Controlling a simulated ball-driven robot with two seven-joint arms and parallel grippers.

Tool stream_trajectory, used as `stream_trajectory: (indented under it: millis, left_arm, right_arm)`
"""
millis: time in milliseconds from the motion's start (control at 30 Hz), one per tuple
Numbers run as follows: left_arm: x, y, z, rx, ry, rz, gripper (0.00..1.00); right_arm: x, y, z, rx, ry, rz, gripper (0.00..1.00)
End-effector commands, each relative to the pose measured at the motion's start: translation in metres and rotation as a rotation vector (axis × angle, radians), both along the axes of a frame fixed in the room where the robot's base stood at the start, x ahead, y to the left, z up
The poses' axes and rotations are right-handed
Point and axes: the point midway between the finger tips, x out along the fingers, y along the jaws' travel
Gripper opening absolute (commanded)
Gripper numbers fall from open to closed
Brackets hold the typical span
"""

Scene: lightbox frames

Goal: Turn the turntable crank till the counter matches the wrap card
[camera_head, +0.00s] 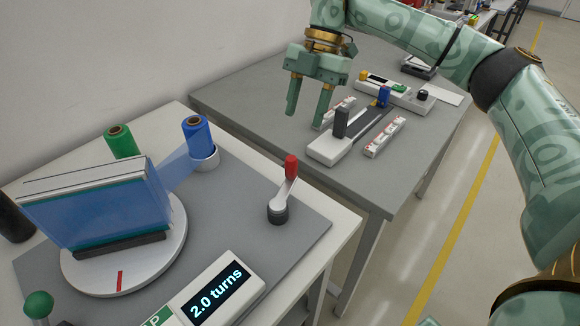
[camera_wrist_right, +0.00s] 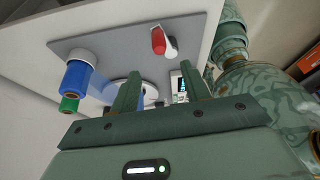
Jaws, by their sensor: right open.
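The crank (camera_head: 283,192) has a red handle pointing up and a pale arm on a dark hub; its red grip also shows in the right wrist view (camera_wrist_right: 158,40). The counter (camera_head: 218,289) reads "2.0 turns". The white turntable (camera_head: 170,262) has a red mark at its front edge and carries a flat load (camera_head: 95,210) covered in blue film. The film runs to a blue roll (camera_head: 197,140). My right gripper (camera_head: 306,113) is open and empty, beyond the crank and apart from it, over the far grey table. My left gripper is not in view. I cannot make out a wrap card.
A green roll (camera_head: 121,141) stands behind the load. A green knob (camera_head: 38,304) is at the lower left. The far table (camera_head: 240,95) holds a slider device (camera_head: 335,146), white strips and a control box (camera_head: 395,92). The grey mat around the crank is clear.

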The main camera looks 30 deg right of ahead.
Motion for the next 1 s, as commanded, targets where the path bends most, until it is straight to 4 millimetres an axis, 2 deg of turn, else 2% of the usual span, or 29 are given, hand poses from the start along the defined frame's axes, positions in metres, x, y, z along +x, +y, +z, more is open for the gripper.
stream_trajectory:
  millis: [33,100,300,433,600,933,967,1000]
  left_arm:
    - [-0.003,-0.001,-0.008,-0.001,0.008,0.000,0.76]
    - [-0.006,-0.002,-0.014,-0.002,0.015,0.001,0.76]
    - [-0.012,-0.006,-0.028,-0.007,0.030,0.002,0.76]
    - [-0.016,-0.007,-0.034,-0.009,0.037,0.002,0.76]
    - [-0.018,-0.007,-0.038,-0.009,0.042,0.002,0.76]
    - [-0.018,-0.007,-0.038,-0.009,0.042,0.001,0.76]
    - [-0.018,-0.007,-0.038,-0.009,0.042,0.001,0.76]
    - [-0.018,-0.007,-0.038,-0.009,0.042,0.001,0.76]
  right_arm:
    - [-0.002,0.005,-0.019,0.001,0.008,0.003,0.46]
    - [-0.005,0.011,-0.037,-0.001,0.009,0.003,0.46]
    - [-0.013,0.029,-0.082,0.000,0.007,0.000,0.46]
    - [-0.016,0.037,-0.103,0.000,0.005,0.000,0.46]
    - [-0.019,0.044,-0.118,0.000,0.002,-0.001,0.46]
    - [-0.020,0.045,-0.119,0.000,0.000,-0.003,0.46]
    - [-0.020,0.045,-0.119,0.000,0.000,-0.003,0.41]
    - [-0.020,0.045,-0.119,0.000,0.000,-0.003,0.30]
